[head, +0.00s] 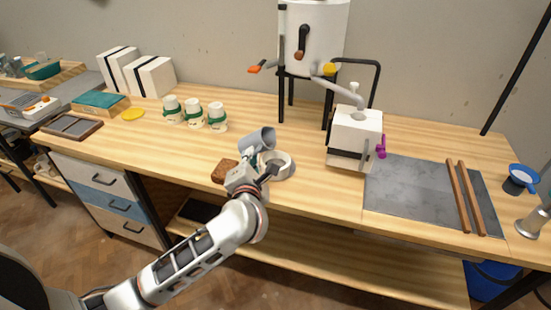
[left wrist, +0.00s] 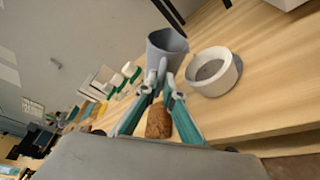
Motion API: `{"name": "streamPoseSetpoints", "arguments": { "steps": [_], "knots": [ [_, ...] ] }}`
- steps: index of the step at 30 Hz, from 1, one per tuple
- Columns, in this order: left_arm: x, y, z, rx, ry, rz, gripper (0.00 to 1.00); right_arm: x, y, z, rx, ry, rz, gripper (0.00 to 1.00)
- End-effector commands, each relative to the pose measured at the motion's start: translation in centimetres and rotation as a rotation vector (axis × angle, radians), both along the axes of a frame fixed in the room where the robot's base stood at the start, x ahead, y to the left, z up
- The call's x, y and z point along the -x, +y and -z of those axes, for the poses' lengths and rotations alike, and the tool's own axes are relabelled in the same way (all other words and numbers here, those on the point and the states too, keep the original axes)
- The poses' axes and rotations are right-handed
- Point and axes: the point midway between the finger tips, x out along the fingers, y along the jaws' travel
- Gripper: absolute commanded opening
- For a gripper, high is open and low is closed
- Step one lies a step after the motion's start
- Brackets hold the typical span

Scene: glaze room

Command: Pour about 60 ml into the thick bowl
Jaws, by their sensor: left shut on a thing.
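My left gripper (head: 258,172) is shut on a grey cup (head: 258,140), holding it above the table. The cup is tilted, its mouth toward the right in the head view. The cup (left wrist: 166,47) and the left gripper's fingers (left wrist: 163,85) also show in the left wrist view. The thick white bowl (head: 284,168) stands on the table just right of the gripper, partly hidden by it. In the left wrist view the bowl (left wrist: 230,72) is right of the cup, apart from it in the picture. I cannot see any liquid being poured. My right gripper is not in view.
A brown block (head: 223,171) lies left of the gripper. Several white cups with green bands (head: 194,116) stand behind it. A white machine (head: 354,138) and a grey slab (head: 410,195) are to the right. A white tank (head: 315,40) stands at the back.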

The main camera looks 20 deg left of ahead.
Motion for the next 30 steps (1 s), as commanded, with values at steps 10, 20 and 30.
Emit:
{"name": "streamPoseSetpoints", "arguments": {
  "steps": [10,20,30],
  "knots": [
    [0.0,0.0,0.0,-0.004,-0.001,-0.001,0.0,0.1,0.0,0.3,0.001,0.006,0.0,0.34],
    [0.0,0.1,0.0,-0.005,-0.001,-0.001,0.0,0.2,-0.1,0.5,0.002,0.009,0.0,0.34],
    [0.0,0.2,-0.8,0.079,0.003,-0.002,0.0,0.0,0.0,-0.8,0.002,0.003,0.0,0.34]
  ]
}}
